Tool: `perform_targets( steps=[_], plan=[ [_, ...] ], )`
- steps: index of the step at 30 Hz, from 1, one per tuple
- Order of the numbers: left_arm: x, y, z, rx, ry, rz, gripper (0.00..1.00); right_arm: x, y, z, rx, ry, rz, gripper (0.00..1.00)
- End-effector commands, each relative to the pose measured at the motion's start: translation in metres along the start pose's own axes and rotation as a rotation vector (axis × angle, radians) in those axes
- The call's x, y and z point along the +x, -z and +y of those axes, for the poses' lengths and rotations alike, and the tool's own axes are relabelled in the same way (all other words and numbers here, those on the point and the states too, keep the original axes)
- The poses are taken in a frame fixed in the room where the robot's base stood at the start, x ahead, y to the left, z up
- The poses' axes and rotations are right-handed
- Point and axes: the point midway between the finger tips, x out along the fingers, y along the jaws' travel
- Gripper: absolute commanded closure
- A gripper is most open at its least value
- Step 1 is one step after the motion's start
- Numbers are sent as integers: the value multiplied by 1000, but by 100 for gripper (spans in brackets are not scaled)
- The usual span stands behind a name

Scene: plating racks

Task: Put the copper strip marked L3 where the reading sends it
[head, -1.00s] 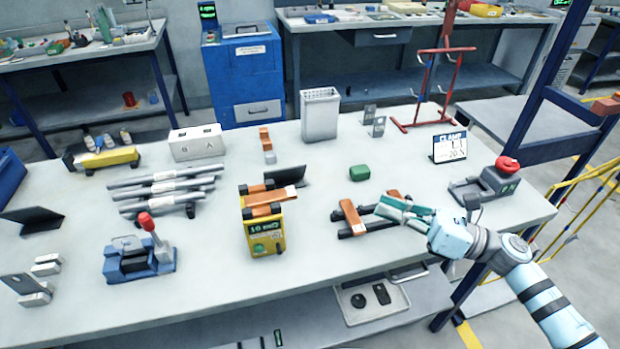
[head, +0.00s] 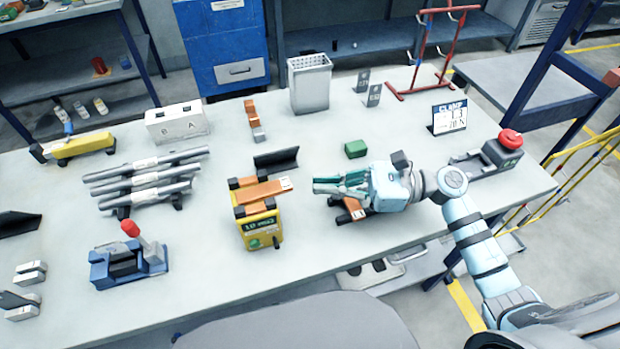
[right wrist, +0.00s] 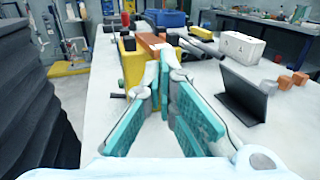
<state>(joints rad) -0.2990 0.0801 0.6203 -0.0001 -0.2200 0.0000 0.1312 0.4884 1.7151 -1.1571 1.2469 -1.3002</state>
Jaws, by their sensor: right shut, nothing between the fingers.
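A copper strip (head: 262,192) with a pale label at its right end lies across the top of the yellow meter (head: 262,231). The marking on the label is too small to read. The meter's display is lit, but I cannot read it fully. Other copper strips (head: 352,210) lie on a black holder, partly hidden by my right gripper. My right gripper (head: 316,185) is shut and empty, pointing left, just right of the labelled strip and apart from it. In the right wrist view the meter (right wrist: 133,66) and strip (right wrist: 149,42) are straight ahead of the fingers. My left gripper is not in view.
A black angled plate (head: 276,160) stands behind the meter. A green block (head: 356,149), a CLAMP sign (head: 449,116) and a red-button box (head: 502,152) are farther right. A white A/B box (head: 177,122), grey bars (head: 145,179) and a blue fixture (head: 127,264) are left.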

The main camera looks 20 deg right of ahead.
Motion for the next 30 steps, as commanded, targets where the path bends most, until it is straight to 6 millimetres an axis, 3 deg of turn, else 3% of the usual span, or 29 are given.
perform_targets(
  steps=[6,17,23,30],
  plan=[
    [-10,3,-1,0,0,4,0,28,-1,0,2,-2,-1,100],
    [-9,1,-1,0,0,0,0,31,0,0,2,-2,1,100],
    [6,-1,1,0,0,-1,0,48,4,0,1,-3,-3,100],
    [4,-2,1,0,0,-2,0,51,0,0,1,-1,1,100]
  ],
)
